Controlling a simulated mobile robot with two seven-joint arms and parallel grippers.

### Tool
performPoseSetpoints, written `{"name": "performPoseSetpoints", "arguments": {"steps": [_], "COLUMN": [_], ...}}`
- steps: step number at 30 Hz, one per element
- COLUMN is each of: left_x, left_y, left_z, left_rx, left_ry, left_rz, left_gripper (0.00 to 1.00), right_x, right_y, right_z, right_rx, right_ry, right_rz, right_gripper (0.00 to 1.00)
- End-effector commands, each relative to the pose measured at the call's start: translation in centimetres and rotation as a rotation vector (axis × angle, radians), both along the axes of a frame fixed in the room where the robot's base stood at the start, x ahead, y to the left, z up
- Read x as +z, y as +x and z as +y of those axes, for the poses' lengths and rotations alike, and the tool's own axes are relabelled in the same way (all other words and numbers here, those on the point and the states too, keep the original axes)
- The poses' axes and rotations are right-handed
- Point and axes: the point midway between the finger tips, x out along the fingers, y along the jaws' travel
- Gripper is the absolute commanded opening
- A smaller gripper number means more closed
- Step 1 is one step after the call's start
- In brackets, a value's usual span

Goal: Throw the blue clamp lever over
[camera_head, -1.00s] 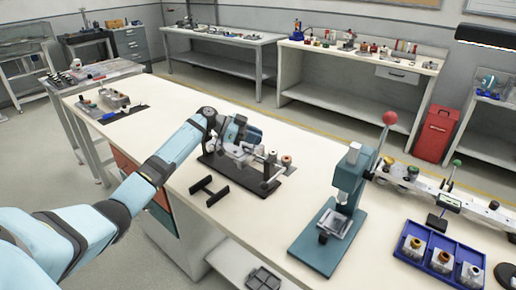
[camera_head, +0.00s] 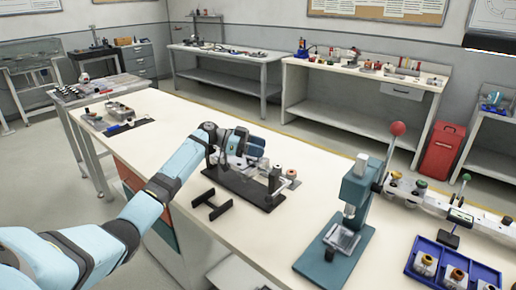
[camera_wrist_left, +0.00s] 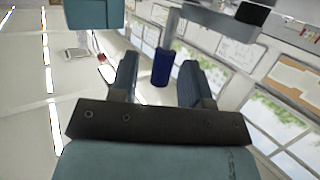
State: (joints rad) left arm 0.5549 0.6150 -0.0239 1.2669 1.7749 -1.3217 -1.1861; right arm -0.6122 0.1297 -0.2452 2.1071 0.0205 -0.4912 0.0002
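The blue clamp lever shows in the left wrist view as a dark blue cylindrical grip (camera_wrist_left: 162,68) on a grey metal arm. It lies between the two spread fingers of my left gripper (camera_wrist_left: 158,82), with gaps visible at both sides. In the head view my left gripper (camera_head: 240,146) is over the dark fixture (camera_head: 242,187) on the white bench. My gripper and wrist hide much of the clamp there, and I cannot clearly separate the lever from the fingers. My right gripper is in neither view.
A black H-shaped piece (camera_head: 212,205) lies left of the fixture on the bench (camera_head: 165,120). A teal press (camera_head: 352,215) with a red ball knob stands to the right. A blue tray (camera_head: 440,262) with several parts is at the lower right. Bare bench lies behind the fixture.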

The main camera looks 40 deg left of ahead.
Motion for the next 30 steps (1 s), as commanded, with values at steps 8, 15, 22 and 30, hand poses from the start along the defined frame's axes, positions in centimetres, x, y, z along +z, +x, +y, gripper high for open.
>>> {"name": "performPoseSetpoints", "arguments": {"steps": [8,15,22,30], "left_x": [0.0,0.7,2.1,3.1], "left_y": [-0.1,-1.6,-4.2,-6.1], "left_z": [0.2,3.0,7.6,11.1], "left_rx": [0.000,0.003,0.003,0.001], "left_ry": [0.001,0.003,0.003,0.001], "left_rz": [0.000,0.000,0.000,0.000], "left_gripper": [0.43,0.43,0.43,0.43], "right_x": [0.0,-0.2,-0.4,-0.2], "right_y": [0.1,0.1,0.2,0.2], "right_z": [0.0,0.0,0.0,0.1], "right_rx": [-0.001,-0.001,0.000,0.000], "right_ry": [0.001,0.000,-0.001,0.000], "right_rz": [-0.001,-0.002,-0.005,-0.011], "right_gripper": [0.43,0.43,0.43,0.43]}}
